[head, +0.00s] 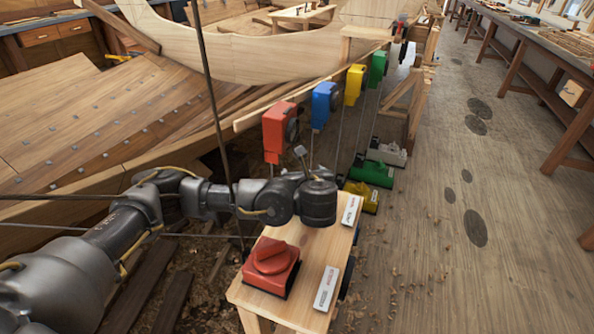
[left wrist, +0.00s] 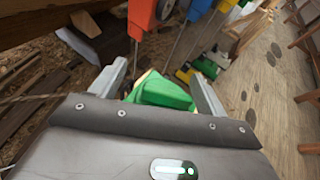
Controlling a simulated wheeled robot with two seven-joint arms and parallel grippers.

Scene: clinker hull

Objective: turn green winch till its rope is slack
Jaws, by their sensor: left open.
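My left gripper (head: 318,203) is over the far part of a small wooden bench, pointing down; its fingers are hidden there. In the left wrist view my left gripper (left wrist: 157,72) is open, with a green thing (left wrist: 160,92) between its fingers. I cannot tell whether they touch it; in the head view it is hidden behind my gripper. A green box (head: 378,68) hangs on the long rail, a thin line running down from it. My right gripper is not in view.
A red box with a knob (head: 271,264) stands on the near part of the bench (head: 312,257). White labels (head: 327,288) lie beside it. Red (head: 279,132), blue (head: 324,105) and yellow (head: 355,84) boxes hang along the rail. The floor to the right is mostly clear.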

